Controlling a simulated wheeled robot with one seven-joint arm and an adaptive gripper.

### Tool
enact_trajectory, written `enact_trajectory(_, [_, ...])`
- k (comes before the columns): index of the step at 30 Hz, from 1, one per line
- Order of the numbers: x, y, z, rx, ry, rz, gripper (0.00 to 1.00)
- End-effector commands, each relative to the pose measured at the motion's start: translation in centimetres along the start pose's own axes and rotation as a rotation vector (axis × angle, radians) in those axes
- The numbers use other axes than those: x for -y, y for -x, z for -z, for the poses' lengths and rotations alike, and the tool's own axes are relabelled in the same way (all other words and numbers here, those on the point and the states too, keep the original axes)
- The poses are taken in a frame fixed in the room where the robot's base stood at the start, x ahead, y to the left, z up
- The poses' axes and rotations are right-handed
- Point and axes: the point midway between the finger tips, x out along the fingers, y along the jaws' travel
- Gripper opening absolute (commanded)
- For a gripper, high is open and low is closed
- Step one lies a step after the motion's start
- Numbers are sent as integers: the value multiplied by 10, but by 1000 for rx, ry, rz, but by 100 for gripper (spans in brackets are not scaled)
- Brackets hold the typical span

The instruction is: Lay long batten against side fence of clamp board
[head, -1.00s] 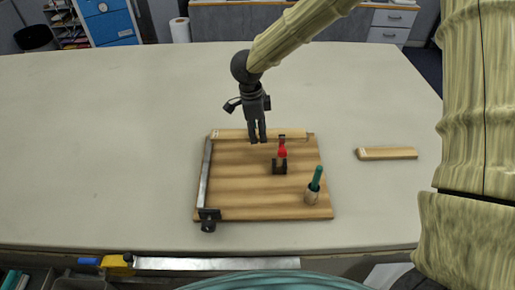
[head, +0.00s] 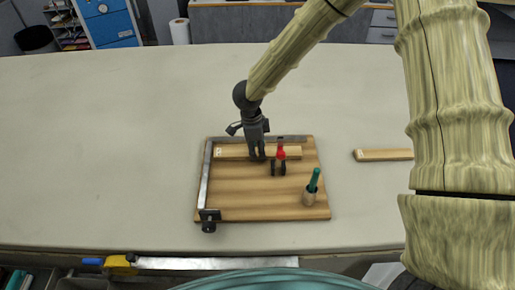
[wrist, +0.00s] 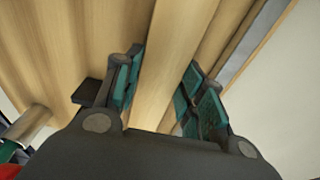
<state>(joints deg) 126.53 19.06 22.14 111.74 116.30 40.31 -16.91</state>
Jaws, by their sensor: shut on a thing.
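The clamp board (head: 255,200) lies on the table with one metal fence strip (head: 206,175) along its left edge and another (head: 292,138) along its far edge. My gripper (head: 257,157) is shut on the long batten (head: 231,153) near its middle. The batten runs left to right over the board, roughly parallel to the far strip, with a gap between them. Its left end is close to the left strip; contact cannot be told. In the wrist view the batten (wrist: 178,60) passes between my fingers, and a metal strip (wrist: 243,50) lies to its right, apart from it.
A red-handled clamp (head: 280,154) stands on the board just in front of the batten. A green-handled tool (head: 313,184) stands at the board's front right. Another wooden batten (head: 383,155) lies on the table to the right. The table's left side is clear.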

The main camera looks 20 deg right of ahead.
Motion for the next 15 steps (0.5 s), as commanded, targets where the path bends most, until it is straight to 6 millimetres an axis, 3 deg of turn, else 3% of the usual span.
enact_trajectory(3, [0, -3, 0, 0, 0, 0, 12])
enact_trajectory(4, [0, -2, 0, 0, 0, 0, 45])
enact_trajectory(7, [0, -2, 0, 0, 0, 0, 61])
enact_trajectory(15, [0, -2, 0, 0, 0, 0, 61])
